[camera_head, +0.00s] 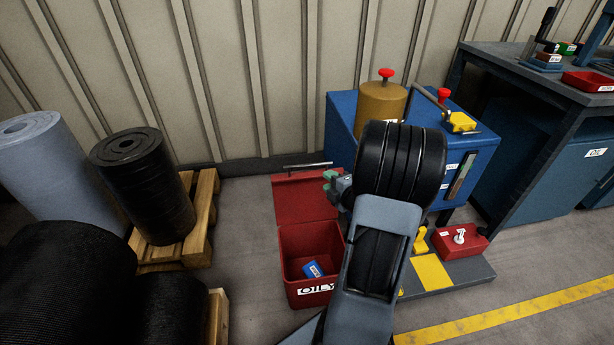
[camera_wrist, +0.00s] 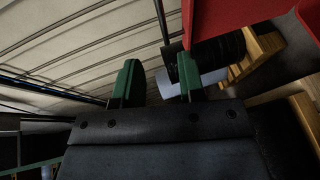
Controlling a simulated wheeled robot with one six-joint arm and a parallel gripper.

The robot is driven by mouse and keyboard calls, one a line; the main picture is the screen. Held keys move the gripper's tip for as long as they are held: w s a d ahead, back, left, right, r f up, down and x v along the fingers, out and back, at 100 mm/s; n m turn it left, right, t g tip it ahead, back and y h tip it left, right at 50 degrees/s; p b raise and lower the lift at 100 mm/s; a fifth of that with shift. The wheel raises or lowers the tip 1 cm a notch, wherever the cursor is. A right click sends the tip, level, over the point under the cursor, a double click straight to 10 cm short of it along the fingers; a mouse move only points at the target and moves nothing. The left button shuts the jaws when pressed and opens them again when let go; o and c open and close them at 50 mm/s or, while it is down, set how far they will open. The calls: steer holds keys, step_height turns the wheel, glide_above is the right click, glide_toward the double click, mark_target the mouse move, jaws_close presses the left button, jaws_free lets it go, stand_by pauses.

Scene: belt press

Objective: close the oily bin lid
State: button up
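The red oily bin (camera_head: 290,285) stands on the floor with its lid (camera_head: 303,200) raised upright at the back. A thin bar handle (camera_head: 307,166) runs along the lid's top edge. A blue labelled item (camera_head: 313,270) lies inside the bin. My gripper (camera_head: 328,181) is beside the lid's upper right edge. In the wrist view its green fingers (camera_wrist: 157,68) are apart with nothing held. The red lid (camera_wrist: 230,14) shows there at the upper right, and a dark rod (camera_wrist: 160,22), probably the handle, lies beyond the fingertips. My arm hides the bin's right side.
Left are a wooden pallet (camera_head: 203,205) with a black roll (camera_head: 140,185) and a grey roll (camera_head: 50,165). Right are a blue machine (camera_head: 345,125), a red box (camera_head: 462,243) and a blue workbench (camera_head: 530,150). Floor between pallet and bin is clear.

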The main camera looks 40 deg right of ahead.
mark_target(307, 166)
steer(key=w+f+b, duration=0.1)
steer(key=w, duration=0.3)
steer(key=w+f+b, duration=0.1)
steer(key=w, duration=0.3)
steer(key=w+b, duration=0.1)
steer(key=w, duration=0.4)
steer(key=shift+w+d+f, duration=0.1)
steer(key=shift+d+f, duration=0.25)
steer(key=shift+f, duration=0.05)
jaws_close()
